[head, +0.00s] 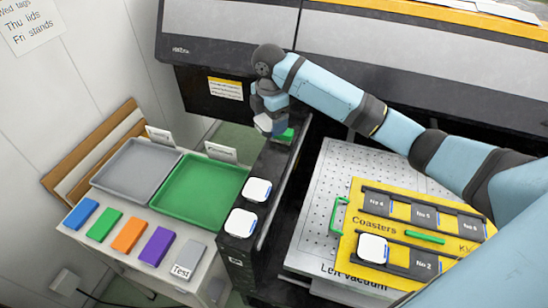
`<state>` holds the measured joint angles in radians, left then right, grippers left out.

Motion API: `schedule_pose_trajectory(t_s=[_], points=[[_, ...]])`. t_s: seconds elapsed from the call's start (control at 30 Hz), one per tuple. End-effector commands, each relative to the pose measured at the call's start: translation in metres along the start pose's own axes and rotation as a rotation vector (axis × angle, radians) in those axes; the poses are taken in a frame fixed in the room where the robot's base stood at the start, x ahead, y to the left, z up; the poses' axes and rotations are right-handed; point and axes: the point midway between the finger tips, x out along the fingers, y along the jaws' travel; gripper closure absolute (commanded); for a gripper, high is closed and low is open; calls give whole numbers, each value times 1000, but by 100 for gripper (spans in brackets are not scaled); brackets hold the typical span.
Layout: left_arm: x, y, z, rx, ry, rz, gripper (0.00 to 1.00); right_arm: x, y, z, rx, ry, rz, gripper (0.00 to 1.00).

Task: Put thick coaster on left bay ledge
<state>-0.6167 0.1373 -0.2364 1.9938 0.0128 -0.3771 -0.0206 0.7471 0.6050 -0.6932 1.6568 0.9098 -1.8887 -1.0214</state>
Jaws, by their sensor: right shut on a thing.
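My right gripper (269,112) is shut at the far end of the dark ledge (272,163). It holds a coaster (263,123) with a white face and a blue edge, tilted and partly hidden by the gripper. Whether this coaster touches the ledge I cannot tell. Two white coasters, one farther (257,190) and one nearer (241,222), lie flat on the ledge. Another white coaster (372,248) sits in the yellow coaster holder (352,207), whose other visible slots look empty. Coaster thicknesses are hard to compare. My left gripper is out of view.
A green piece (285,136) is beside the held coaster. A side table bears a grey tray (136,192), a green tray (205,222) and several coloured blocks. A perforated plate (318,202) lies right of the ledge. My right arm spans the upper right.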

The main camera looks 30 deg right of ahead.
Motion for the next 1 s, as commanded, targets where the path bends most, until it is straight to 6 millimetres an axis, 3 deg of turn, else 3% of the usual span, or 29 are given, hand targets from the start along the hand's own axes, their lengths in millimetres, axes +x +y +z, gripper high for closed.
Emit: schedule_pose_trajectory(t_s=[0.2, 0.33, 0.47, 0.8, 1.0], points=[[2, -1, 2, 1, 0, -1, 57, -25, 15, 8, -202, 6, 4, 53], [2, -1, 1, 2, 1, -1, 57, -21, 16, 9, -240, 8, 2, 53], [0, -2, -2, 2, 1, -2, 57, 5, 16, 9, -245, 9, -2, 53], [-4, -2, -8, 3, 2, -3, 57, 95, 16, 8, -242, 9, -1, 53], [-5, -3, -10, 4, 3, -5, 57, 124, 16, 8, -242, 9, 3, 53]])
